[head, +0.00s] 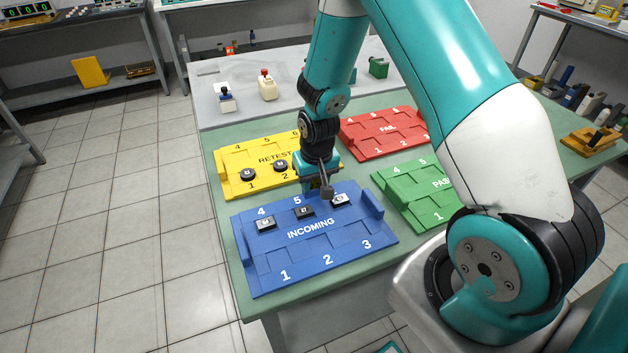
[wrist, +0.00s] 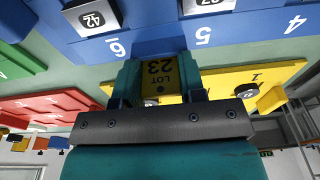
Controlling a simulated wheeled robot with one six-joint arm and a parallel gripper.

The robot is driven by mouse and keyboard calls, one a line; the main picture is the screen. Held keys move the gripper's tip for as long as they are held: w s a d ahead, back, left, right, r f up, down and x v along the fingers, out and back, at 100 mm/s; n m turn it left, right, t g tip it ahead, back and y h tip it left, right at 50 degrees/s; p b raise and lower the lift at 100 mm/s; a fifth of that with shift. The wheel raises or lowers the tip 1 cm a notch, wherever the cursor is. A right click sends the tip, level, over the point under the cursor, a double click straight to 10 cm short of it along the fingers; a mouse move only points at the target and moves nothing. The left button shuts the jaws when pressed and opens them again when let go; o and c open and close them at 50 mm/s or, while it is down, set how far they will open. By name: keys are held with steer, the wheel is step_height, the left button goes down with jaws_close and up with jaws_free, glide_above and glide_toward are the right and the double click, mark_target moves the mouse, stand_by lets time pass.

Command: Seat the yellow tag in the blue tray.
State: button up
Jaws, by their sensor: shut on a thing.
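The blue tray (head: 300,262), marked INCOMING, lies on the green bench top in the head view; its edge fills the top of the wrist view (wrist: 150,46). The front row by 1, 2 and 3 is empty. My gripper (head: 319,187) is low at the tray's back edge. In the wrist view my gripper (wrist: 160,88) is shut on the yellow tag (wrist: 160,72), printed LOT 23. The tag cannot be made out in the head view.
The yellow RETEST tray (head: 235,160) with two round dark pieces is behind left. The red FAIL tray (head: 385,132) is behind right, and the green PASS tray (head: 410,190) is right. Small bottles (head: 267,86) stand on the grey bench behind.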

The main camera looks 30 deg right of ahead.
steer(key=o, duration=0.9)
steer(key=shift+r, duration=0.1)
